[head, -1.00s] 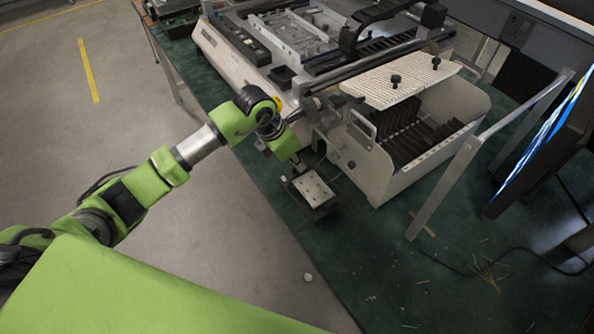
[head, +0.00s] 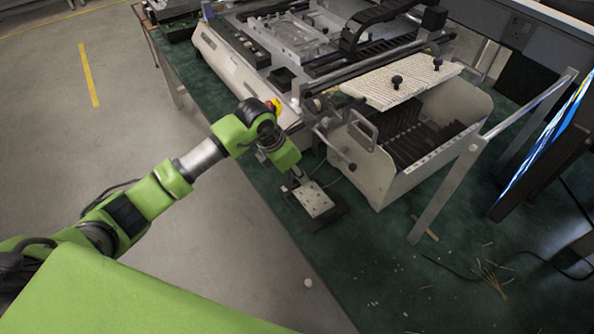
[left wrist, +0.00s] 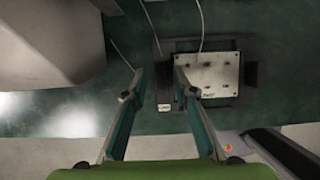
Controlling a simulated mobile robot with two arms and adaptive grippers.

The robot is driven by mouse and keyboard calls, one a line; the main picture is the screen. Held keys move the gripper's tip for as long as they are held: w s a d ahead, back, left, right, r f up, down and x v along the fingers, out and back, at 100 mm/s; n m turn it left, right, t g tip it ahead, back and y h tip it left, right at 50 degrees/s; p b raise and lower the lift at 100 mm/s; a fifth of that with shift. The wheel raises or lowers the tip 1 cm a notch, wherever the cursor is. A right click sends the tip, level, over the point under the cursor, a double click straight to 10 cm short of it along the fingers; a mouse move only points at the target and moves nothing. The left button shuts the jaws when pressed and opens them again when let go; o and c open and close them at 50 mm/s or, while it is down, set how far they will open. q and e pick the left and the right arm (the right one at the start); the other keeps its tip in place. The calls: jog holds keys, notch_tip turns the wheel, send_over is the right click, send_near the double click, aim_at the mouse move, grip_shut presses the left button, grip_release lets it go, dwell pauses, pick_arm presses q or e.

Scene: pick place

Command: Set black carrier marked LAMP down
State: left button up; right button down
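The black carrier (head: 340,212) lies on the dark green table, with a pale metal plate (head: 313,199) on it. In the left wrist view the carrier (left wrist: 218,44) sits beyond the fingers, and a small light label shows on its near-left corner, too small to read. My left gripper (head: 298,176) is at the carrier's upper-left side in the head view. In the left wrist view its fingers (left wrist: 159,72) stand apart, with the carrier's left edge between or just below the tips. I see no grip on it. My right gripper is out of view.
A large machine (head: 230,58) stands behind the carrier, and a white open bin (head: 400,185) with black slots is close on its right. A metal frame and screen (head: 545,135) are farther right. The table front has loose wires and crumbs but free room.

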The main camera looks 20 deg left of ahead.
pick_arm(q)
jog(key=b+v, duration=0.1)
jog(key=v, duration=1.1)
jog(key=shift+w, duration=0.1)
dwell(0.9)
